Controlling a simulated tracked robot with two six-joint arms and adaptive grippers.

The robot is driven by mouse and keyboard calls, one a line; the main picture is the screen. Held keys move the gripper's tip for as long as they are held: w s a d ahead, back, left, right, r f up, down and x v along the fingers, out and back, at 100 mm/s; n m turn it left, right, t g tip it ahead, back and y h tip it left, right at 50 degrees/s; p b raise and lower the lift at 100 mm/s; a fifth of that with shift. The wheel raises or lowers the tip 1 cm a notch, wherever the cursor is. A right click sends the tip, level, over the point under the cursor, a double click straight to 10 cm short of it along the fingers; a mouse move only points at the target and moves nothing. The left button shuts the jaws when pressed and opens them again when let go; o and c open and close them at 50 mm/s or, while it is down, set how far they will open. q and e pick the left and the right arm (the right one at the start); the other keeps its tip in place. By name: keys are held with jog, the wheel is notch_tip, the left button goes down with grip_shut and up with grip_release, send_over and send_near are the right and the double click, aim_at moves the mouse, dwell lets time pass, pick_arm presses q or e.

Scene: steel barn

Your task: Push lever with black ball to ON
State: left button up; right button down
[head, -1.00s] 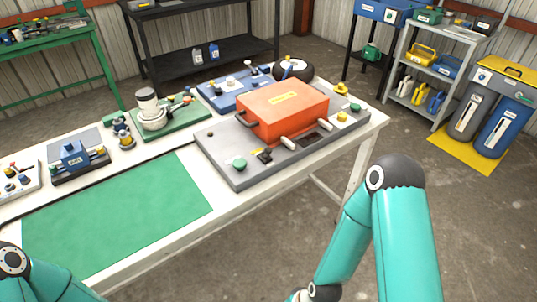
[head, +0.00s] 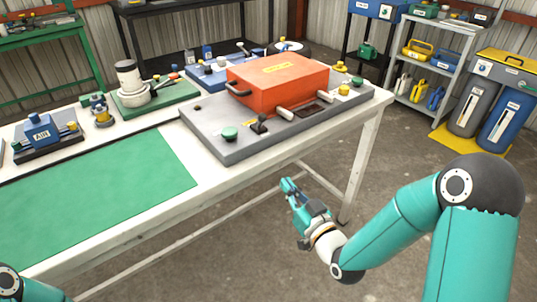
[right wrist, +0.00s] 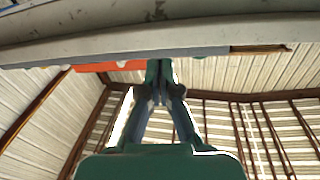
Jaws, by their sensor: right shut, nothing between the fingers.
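A small black lever (head: 260,124) stands on the front edge of the grey base plate (head: 203,140), beside a green button. Its ball and any ON marking are too small to read. My right gripper (head: 288,184) is shut and empty, in front of the table's near edge and lower than the top, apart from the lever. In the right wrist view its closed fingers (right wrist: 158,68) point up toward the underside of the table edge, and the lever is hidden. Only part of my left arm shows at the bottom left; its gripper is out of view.
An orange box (head: 280,82) with handles sits on the plate behind the lever. The green button (head: 230,133) is just left of it. A green mat (head: 95,195) covers the table's left part. The table's front edge (head: 235,185) lies between gripper and lever.

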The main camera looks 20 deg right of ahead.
pick_arm(q)
notch_tip(320, 180, down, 3)
jog(key=shift+r+b, duration=0.1)
jog(key=shift+b, duration=0.55)
pick_arm(e)
jog(key=r+t, duration=0.2)
jog(key=r, duration=0.1)
jog(key=s+d+r+t, duration=0.1)
jog(key=r, duration=0.1)
jog(key=shift+d+r+n+y, duration=0.1)
jog(key=shift+n+y, duration=0.2)
pick_arm(q)
notch_tip(320, 180, up, 3)
jog(key=p, duration=0.2)
jog(key=shift+p, duration=0.4)
pick_arm(e)
send_near(264, 121)
jog(key=x, duration=0.7)
